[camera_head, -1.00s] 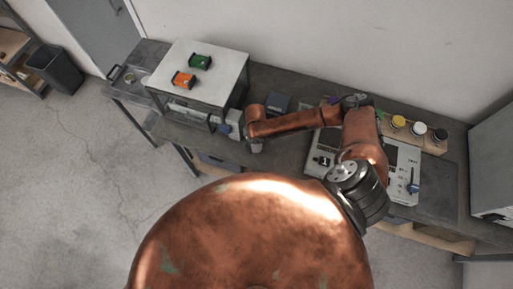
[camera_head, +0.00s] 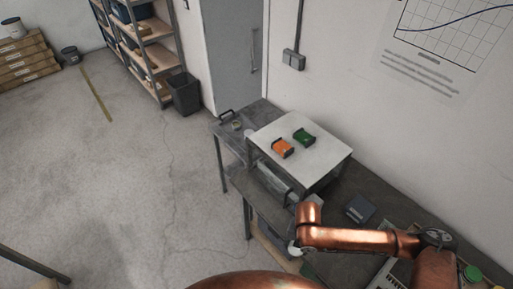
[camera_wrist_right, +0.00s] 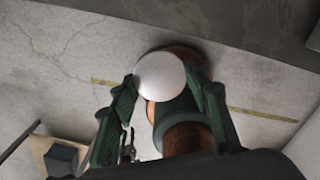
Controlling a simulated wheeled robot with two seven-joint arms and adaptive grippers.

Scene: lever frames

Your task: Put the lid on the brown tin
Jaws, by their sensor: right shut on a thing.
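In the right wrist view, a round white disc, which looks like the lid (camera_wrist_right: 160,77), sits between the fingers of my right gripper (camera_wrist_right: 165,95). The gripper is shut on it. In the head view, my right gripper (camera_head: 296,248) hangs at the table's front edge, below and right of the white stand; it is small there and its fingers are hard to make out. A small round pale item (camera_head: 237,125) stands at the table's far left end, too small to tell whether it is a tin. I cannot pick out the brown tin with certainty. My left gripper is not in view.
A white-topped stand (camera_head: 338,150) carries an orange block (camera_head: 283,148) and a green block (camera_head: 304,137). A dark box (camera_head: 360,208) lies right of it. A black handle (camera_head: 226,115) is at the table's left end. A green-lidded jar (camera_head: 472,273) is at lower right.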

